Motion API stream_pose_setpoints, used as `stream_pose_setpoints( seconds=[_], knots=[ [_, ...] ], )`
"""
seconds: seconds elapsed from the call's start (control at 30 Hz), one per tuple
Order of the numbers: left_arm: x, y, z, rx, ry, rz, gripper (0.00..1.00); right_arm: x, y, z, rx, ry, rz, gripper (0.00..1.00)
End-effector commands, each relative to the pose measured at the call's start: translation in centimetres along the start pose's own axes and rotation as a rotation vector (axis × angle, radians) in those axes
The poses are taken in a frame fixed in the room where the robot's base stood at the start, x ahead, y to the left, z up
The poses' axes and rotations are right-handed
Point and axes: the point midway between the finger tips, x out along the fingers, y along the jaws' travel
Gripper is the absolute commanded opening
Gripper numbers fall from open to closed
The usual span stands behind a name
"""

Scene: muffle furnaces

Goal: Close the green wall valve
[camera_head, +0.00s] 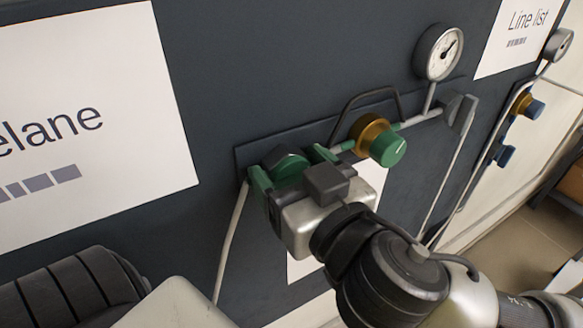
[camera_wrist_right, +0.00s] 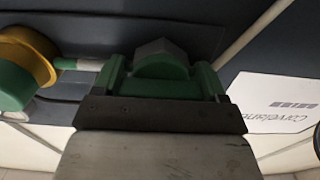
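The green wall valve (camera_head: 287,167) sits at the left end of a dark panel on the wall, with a pale hose hanging beside it. Its rounded green handle also shows in the right wrist view (camera_wrist_right: 161,66). My right gripper (camera_head: 291,166) is at the valve, with one green finger on each side of the handle. In the right wrist view, the fingers (camera_wrist_right: 160,76) stand apart with narrow gaps to the handle; I cannot tell whether they touch it. The gripper body hides the valve's lower part. My left gripper is out of view.
To the right of the valve are a brass regulator with a green knob (camera_head: 388,146), a black bent bar (camera_head: 365,97) and a round gauge (camera_head: 439,52). White signs hang on the wall.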

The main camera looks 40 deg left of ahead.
Motion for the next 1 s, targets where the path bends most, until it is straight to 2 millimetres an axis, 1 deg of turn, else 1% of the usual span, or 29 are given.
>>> stream_pose_setpoints(
  seconds=[0.03,0.13,0.37,0.57,0.77,1.0],
  knots=[
    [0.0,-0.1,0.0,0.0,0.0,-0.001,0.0,0.0,0.0,0.0,0.0,0.0,0.001,0.64],
    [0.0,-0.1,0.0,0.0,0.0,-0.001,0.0,0.0,0.0,0.0,0.0,0.0,0.001,0.49],
    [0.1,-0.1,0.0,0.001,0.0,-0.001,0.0,0.0,0.0,0.0,-0.017,0.0,0.001,0.49],
    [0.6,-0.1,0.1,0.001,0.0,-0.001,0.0,0.0,0.0,0.1,-0.093,0.001,0.002,0.49],
    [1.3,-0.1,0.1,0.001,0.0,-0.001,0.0,0.0,-0.1,0.2,-0.242,0.001,0.001,0.49],
    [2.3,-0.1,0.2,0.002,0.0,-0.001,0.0,0.0,-0.2,0.2,-0.47,0.001,0.0,0.49]
  ],
)
